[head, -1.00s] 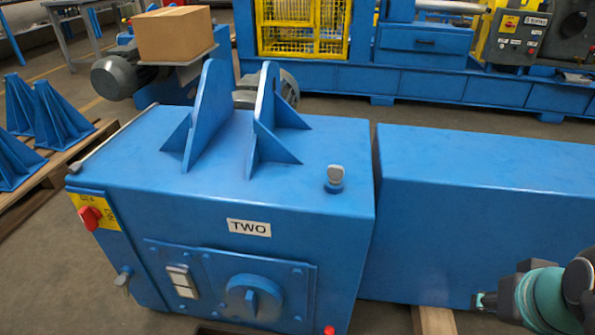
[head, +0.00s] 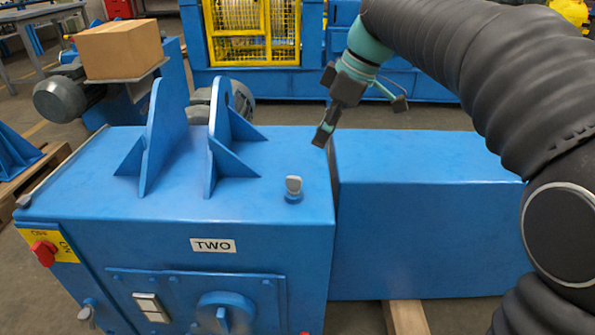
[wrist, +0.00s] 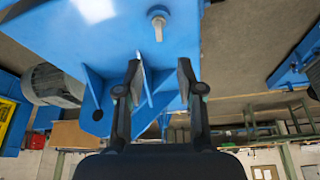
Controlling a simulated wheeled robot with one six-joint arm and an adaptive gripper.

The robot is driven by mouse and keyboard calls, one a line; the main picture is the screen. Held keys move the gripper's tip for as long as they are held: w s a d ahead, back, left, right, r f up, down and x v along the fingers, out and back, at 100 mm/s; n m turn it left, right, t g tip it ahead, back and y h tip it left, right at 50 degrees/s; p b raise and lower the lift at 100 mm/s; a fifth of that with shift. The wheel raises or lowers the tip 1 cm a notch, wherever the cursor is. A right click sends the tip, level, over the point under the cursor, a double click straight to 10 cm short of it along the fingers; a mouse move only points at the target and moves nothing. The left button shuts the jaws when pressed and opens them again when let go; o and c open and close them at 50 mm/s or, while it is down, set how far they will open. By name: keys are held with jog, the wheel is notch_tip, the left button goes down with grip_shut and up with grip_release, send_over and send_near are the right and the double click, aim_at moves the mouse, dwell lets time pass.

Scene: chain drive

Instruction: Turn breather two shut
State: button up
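Breather two is a small grey winged knob (head: 293,189) on a short blue collar, standing on the top near the right edge of the blue housing (head: 110,235) labelled TWO. In the wrist view the breather (wrist: 158,27) shows at the top middle, beyond my fingertips. My gripper (head: 323,134) is above and behind the breather in the head view, apart from it and near the housing's back right corner.
Two upright blue lugs (head: 225,135) with gussets stand on the housing left of the breather. A long blue guard (head: 430,220) adjoins on the right. A red switch (head: 44,253) and a round blue knob (head: 225,312) are on the front. A cardboard box (head: 120,48) sits behind.

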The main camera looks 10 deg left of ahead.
aim_at(294, 177)
jog(key=x, duration=0.9)
jog(key=a+b+x, duration=0.1)
jog(key=x, duration=0.4)
jog(key=shift+r, duration=0.15)
grip_shut()
